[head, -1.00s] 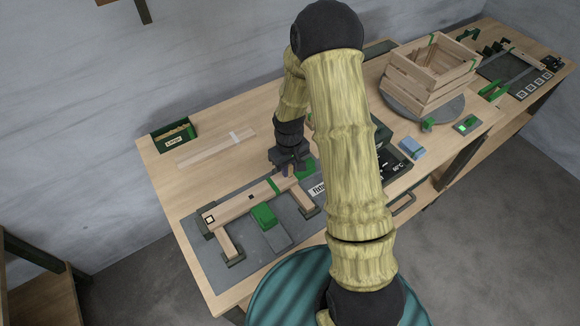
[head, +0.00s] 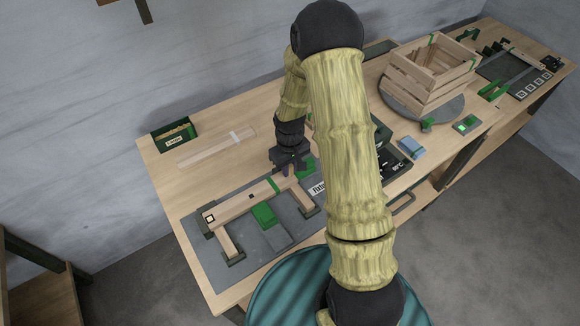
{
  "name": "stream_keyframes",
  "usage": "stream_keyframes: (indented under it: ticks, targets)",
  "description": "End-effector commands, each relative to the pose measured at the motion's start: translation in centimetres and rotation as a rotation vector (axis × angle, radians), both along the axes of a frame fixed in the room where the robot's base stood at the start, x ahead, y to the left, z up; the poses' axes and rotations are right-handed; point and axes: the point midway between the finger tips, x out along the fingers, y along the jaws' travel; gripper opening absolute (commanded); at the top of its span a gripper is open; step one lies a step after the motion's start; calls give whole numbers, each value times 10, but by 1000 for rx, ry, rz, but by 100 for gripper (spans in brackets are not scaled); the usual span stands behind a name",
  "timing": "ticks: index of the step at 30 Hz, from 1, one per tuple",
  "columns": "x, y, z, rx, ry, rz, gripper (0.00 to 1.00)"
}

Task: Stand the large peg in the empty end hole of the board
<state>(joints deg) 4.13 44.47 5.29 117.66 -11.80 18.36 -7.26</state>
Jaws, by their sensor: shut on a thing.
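The board (head: 233,205) is a pale wooden bar lying across two short wooden legs on a grey mat. Its near left end has a square mark with a pale centre, and a small dark hole shows near its middle. My gripper (head: 290,167) points down over the board's far right end. It is shut on the large peg (head: 291,173), of which only a small wooden bit shows below the fingers. The fingers and arm hide the hole at that end, so I cannot tell whether the peg is in it or just above it.
Green blocks (head: 264,215) sit on the grey mat (head: 208,262) beside the board. Pale wooden slats (head: 215,149) and a green bin (head: 174,135) lie behind. A slatted crate (head: 432,72) stands on a round grey plate to the right. My arm covers the table's middle.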

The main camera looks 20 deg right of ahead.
Motion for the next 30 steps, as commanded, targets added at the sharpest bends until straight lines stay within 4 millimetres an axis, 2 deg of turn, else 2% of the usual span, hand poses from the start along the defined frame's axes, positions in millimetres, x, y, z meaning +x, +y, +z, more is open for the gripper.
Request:
stream_keyframes:
  ticks: [24,25,28,30]
  targets:
    - [0,0,-4,0,0,0,0]
    - [0,0,-4,0,0,0,21]
    - [0,0,-4,0,0,0,41]
    - [0,0,-3,0,0,0,43]
